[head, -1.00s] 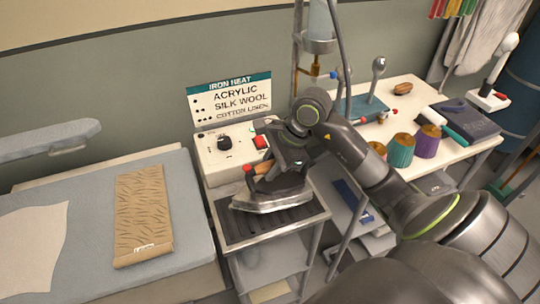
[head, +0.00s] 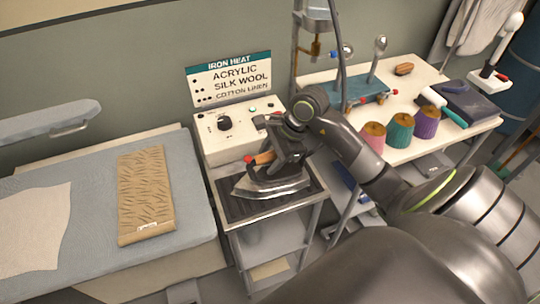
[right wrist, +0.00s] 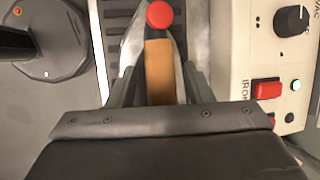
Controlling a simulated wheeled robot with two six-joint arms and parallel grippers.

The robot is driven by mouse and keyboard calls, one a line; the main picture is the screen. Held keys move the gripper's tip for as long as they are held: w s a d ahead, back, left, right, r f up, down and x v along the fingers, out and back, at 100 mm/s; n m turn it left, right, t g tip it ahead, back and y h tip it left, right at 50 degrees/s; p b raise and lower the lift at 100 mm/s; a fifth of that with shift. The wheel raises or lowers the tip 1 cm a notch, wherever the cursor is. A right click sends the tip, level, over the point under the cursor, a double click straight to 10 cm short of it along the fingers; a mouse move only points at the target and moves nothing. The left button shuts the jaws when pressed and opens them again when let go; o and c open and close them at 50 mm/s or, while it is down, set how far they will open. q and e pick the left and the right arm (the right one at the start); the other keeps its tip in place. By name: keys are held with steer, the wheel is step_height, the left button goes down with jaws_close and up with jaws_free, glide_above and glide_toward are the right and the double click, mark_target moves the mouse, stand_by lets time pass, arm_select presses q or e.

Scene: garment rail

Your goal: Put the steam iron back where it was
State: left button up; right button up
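The steam iron (head: 272,185) has a metal soleplate, a dark body and a wooden handle with a red knob. It is over the dark ribbed rest (head: 235,211) on the small cart, level and very low; I cannot tell whether it fully touches. My right gripper (head: 268,160) reaches it from above and right, shut on the handle. In the right wrist view the wooden handle (right wrist: 160,75) lies between the two fingers, with the red knob beyond. Much of the iron's body is hidden by the gripper. My left gripper is not in view.
A white control box (head: 208,143) with a dial stands right behind the rest, under the iron heat sign (head: 230,77). A table with thread cones (head: 400,131) is at right.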

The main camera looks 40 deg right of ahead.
mark_target(286, 172)
steer(key=shift+r, duration=0.1)
steer(key=b+v, duration=0.1)
steer(key=v, duration=1.1)
steer(key=shift+b, duration=0.4)
steer(key=shift+d, duration=0.15)
stand_by(0.3)
